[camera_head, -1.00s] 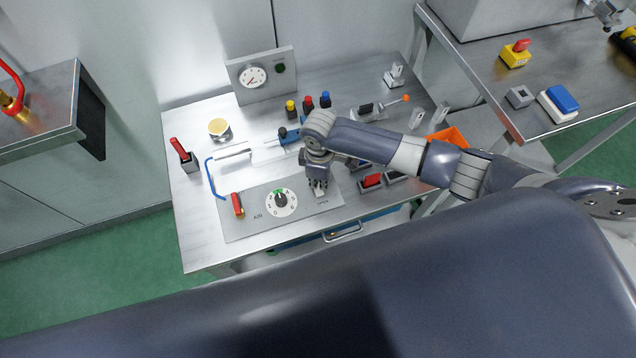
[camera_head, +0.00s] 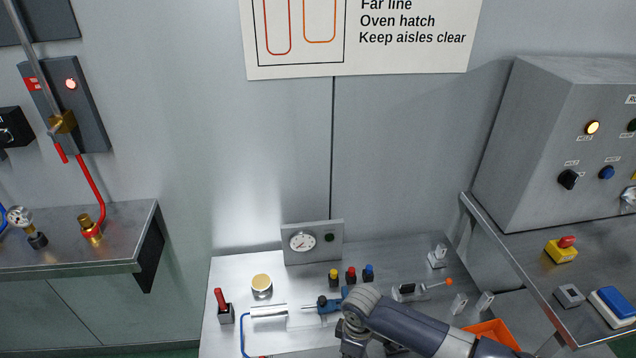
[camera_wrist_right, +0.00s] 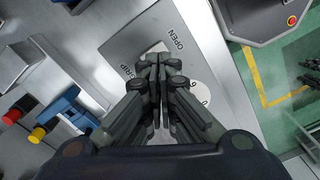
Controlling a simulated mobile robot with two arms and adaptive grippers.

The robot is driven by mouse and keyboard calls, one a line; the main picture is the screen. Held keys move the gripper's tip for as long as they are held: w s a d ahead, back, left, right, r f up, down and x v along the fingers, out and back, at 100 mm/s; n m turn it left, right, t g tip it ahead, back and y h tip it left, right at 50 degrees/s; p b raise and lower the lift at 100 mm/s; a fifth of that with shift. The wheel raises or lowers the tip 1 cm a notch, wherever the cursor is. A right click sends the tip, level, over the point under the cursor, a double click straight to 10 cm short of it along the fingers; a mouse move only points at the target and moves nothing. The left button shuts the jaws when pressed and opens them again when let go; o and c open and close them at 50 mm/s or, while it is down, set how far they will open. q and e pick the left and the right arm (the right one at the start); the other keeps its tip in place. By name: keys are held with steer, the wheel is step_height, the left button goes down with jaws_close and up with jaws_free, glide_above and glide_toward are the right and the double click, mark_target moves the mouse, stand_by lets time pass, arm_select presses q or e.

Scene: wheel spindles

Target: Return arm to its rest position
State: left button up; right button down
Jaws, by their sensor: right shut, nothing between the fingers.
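My right arm (camera_head: 410,328) comes in from the lower right over the metal bench in the head view. Its wrist bends down and the gripper itself is cut off by the lower picture edge. In the right wrist view my right gripper (camera_wrist_right: 160,75) is shut, with its dark fingers together and nothing held. It is over the grey panel (camera_wrist_right: 125,45) with OPEN and GRIP lettering and a white dial (camera_wrist_right: 203,92), which the fingers partly cover. Whether the fingertips touch the panel I cannot tell. My left gripper is not in view.
A blue-handled tool (camera_head: 327,304) lies close to my right wrist. Yellow (camera_head: 333,275), red and blue buttons stand behind it, with a gauge panel (camera_head: 313,243) farther back. A control cabinet (camera_head: 545,140) stands at right.

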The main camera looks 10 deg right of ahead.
steer(key=s+a+r+m+t+y, duration=0.1)
steer(key=s+a+r+y, duration=0.1)
steer(key=s+a, duration=0.25)
steer(key=s+a+r+m+y, duration=0.1)
steer(key=s+a+r, duration=0.2)
steer(key=s+a, duration=0.15)
steer(key=s+d+r+m+t+h, duration=0.1)
steer(key=s+d+r+m, duration=0.35)
steer(key=d, duration=0.35)
steer(key=s+d+r+m+t+h, duration=0.25)
steer(key=s+d+m, duration=0.2)
steer(key=d, duration=0.35)
step_height(320, 180, down, 31)
steer(key=s+g+b, duration=0.2)
steer(key=b, duration=0.4)
steer(key=s+d+f+n+g+b, duration=0.1)
steer(key=s+d+f+b, duration=0.2)
steer(key=s+f, duration=1.4)
step_height(320, 180, down, 4)
steer(key=shift+s+r+b, duration=0.1)
steer(key=shift+s+b, duration=0.05)
steer(key=shift+b, duration=0.55)
